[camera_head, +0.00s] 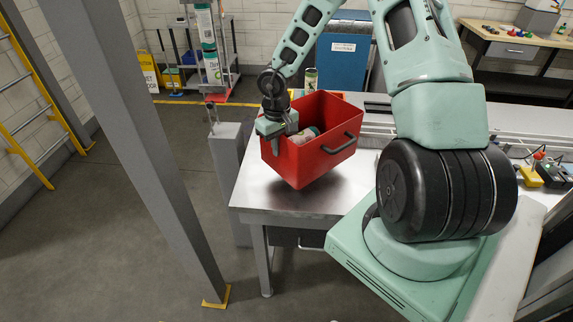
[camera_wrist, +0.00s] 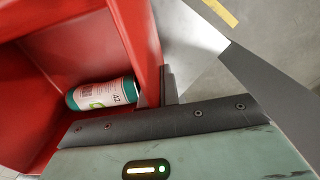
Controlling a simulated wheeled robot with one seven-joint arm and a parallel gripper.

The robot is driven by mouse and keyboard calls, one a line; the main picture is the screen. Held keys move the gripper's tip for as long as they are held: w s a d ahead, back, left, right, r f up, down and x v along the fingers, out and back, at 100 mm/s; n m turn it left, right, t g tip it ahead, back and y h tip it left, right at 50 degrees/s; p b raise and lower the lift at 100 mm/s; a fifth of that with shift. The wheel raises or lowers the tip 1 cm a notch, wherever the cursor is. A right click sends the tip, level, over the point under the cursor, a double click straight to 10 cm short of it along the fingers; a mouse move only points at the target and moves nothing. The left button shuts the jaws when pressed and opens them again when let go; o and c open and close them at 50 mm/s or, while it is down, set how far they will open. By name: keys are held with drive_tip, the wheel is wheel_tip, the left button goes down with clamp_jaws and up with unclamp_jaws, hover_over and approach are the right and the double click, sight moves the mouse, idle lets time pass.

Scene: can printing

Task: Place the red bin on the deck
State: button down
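The red bin (camera_head: 312,150) is in the head view, tilted, with one lower corner down and a shadow on the steel table top (camera_head: 262,190) under it. It seems to be held just above the table; contact at the corner is hard to tell. My gripper (camera_head: 284,124) is at the bin's left side, shut on its wall or handle there. In the wrist view my gripper (camera_wrist: 168,88) has a dark finger against the red wall (camera_wrist: 140,40). A white and green can (camera_wrist: 102,94) lies inside the bin. Which surface is the deck is unclear.
A grey column (camera_head: 140,120) stands left of the table, and a grey post (camera_head: 228,165) stands at its left edge. A blue cabinet (camera_head: 342,65) is behind. A workbench (camera_head: 520,45) stands back right. Small coloured items (camera_head: 545,170) lie at the right. The table's front left is clear.

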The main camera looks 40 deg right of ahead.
sight(279, 174)
drive_tip(key=shift+f, duration=3.35)
drive_tip(key=c, duration=1.6)
unclamp_jaws()
drive_tip(key=shift+c, duration=0.2)
